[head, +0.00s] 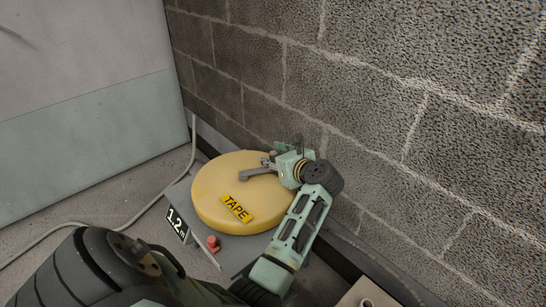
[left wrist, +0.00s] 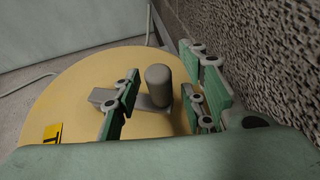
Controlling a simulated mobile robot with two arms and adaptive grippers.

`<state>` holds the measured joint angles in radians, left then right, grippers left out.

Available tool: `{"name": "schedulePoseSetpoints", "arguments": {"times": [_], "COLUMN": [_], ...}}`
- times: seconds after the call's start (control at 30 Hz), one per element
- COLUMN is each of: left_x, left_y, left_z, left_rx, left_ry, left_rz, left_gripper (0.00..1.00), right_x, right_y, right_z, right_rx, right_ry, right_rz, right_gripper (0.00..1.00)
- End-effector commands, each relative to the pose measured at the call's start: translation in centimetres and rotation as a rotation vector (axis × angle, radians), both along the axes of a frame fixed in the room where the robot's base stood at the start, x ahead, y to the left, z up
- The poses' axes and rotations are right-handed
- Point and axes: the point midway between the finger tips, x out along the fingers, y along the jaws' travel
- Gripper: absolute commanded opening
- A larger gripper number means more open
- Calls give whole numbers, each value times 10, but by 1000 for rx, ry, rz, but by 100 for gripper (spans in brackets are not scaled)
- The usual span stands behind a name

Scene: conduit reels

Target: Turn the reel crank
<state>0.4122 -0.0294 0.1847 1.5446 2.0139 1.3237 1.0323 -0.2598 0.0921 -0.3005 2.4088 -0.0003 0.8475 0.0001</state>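The yellow round reel (head: 215,195) with a "TAPE" label lies flat on a grey stand by the block wall. Its grey crank arm (head: 258,173) lies across the top. In the left wrist view the upright, rounded grey crank knob (left wrist: 158,86) stands on the crank arm (left wrist: 150,104). My left gripper (head: 278,160) is over the reel's right side at the crank. In the left wrist view my left gripper (left wrist: 158,108) is open, with fingers on both sides of the knob and visible gaps. In the head view the gripper partly hides the knob. My right gripper is not in view.
A concrete block wall (head: 400,110) runs close behind and right of the reel. A number plate (head: 176,222) and a red knob (head: 213,243) are at the stand's front. A pale cable (head: 140,212) lies on the floor at left. A box (head: 366,294) shows at bottom right.

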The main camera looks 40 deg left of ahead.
Motion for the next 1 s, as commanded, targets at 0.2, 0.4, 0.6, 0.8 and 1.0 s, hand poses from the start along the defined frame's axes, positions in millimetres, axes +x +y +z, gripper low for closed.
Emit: {"name": "schedulePoseSetpoints", "arguments": {"times": [0.2, 0.4, 0.6, 0.8, 1.0], "left_x": [0, 0, -1, -1, -1], "left_y": [0, 0, 0, 0, 1], "left_z": [0, 0, 0, 0, -1], "left_rx": [0, 0, 0, 1, 0], "left_ry": [0, 0, 2, 3, 4], "left_rz": [0, 0, 1, 2, 10], "left_gripper": [29, 11, 0, 0, 0], "right_x": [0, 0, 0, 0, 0], "right_y": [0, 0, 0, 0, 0], "right_z": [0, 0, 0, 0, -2], "right_rx": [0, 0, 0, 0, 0], "right_ry": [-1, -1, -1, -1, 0], "right_rz": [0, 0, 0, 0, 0], "right_gripper": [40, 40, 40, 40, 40]}}
